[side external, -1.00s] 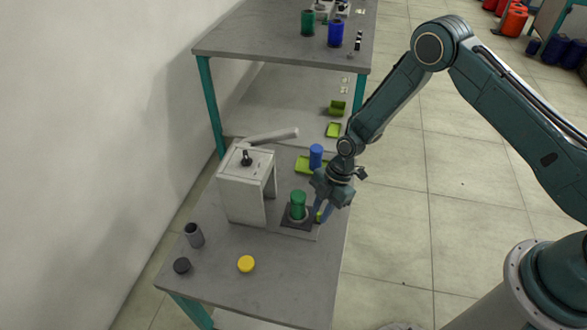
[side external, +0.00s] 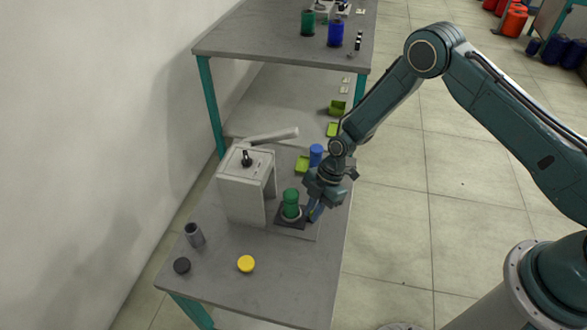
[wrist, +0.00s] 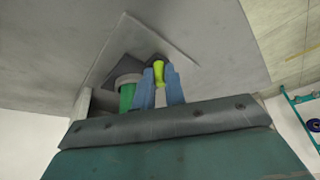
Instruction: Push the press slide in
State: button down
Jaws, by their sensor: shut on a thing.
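The grey press (side external: 243,195) stands on the near table with its light lever (side external: 272,136) on top. Its dark slide plate (side external: 281,221) sticks out to the right of the press housing, on a light base plate (side external: 304,234). A green cylindrical part (side external: 291,203) stands upright on the slide. My gripper (side external: 312,212) is low at the slide's right end. In the wrist view, its blue fingers (wrist: 159,88) are closed around a yellow-green handle (wrist: 159,71) on the dark slide (wrist: 127,66). The green part (wrist: 127,96) is beside the fingers.
A grey tube (side external: 194,235), a black cap (side external: 182,265) and a yellow cap (side external: 246,263) are on the table's front part. The front right of the table is clear.

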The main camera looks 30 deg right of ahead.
jog(key=w+a, duration=0.4)
jog(key=shift+w+a, duration=0.25)
jog(key=shift+w, duration=0.1)
jog(key=c, duration=1.7)
grip_release()
jog(key=shift+c, duration=0.2)
jog(key=shift+r, duration=0.1)
jog(key=shift+v, duration=0.85)
jog(key=v, duration=0.3)
jog(key=shift+d+r, duration=0.15)
jog(key=shift+r, duration=0.1)
jog(key=d, duration=0.4)
jog(key=w+d, duration=0.1)
jog(key=d, duration=0.6)
jog(key=shift+w+d+f, duration=0.2)
jog(key=shift+w+d, duration=0.15)
